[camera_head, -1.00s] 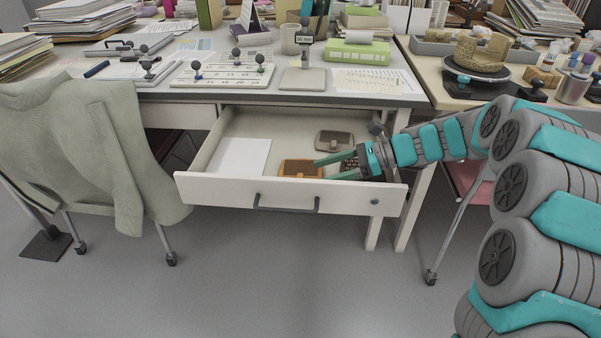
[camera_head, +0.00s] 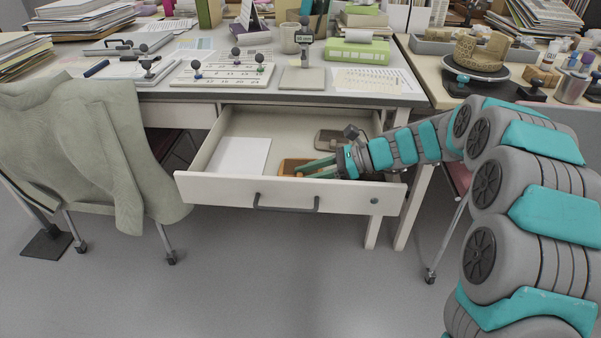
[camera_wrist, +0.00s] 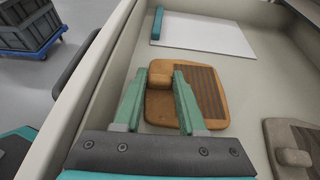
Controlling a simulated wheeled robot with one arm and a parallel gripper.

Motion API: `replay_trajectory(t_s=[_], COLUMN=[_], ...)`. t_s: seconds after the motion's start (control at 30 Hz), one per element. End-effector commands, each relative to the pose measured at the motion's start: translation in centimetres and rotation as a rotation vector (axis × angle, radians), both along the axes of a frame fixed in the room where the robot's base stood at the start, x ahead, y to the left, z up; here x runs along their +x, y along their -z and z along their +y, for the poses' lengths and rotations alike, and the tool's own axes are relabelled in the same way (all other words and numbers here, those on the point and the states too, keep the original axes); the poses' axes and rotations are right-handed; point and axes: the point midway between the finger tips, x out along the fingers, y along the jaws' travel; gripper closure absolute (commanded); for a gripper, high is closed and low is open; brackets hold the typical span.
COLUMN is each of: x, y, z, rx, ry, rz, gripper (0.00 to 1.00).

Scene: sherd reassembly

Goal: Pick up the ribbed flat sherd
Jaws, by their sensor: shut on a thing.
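The ribbed flat sherd (camera_wrist: 208,92) is an orange-brown plate with dark ribs on its right half and a raised block (camera_wrist: 160,79) on its left. It lies in the open drawer, seemingly on its floor. In the wrist view my gripper (camera_wrist: 160,74) has one green finger on each side of the block and is shut on it. In the head view the sherd (camera_head: 290,165) shows near the drawer's front, partly hidden by my gripper (camera_head: 308,166), which reaches in from the right.
The drawer (camera_head: 230,190) has raised walls. A white sheet (camera_head: 240,156) lies left of the sherd. A grey-brown sherd with a knob (camera_wrist: 291,156) lies to its right, also in the head view (camera_head: 331,140). The desk top (camera_head: 150,95) overhangs the drawer's back.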

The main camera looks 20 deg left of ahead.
Motion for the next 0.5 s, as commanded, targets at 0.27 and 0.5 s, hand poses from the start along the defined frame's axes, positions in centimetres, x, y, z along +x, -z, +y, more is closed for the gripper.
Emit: replay_trajectory(t_s=[0.27,0.5], x=[0.00,0.01], y=[0.01,-0.01], z=[-0.01,0.00], rx=[0.000,0.000], ry=[0.000,0.000], rz=[0.000,0.000], gripper=[1.00,1.00])
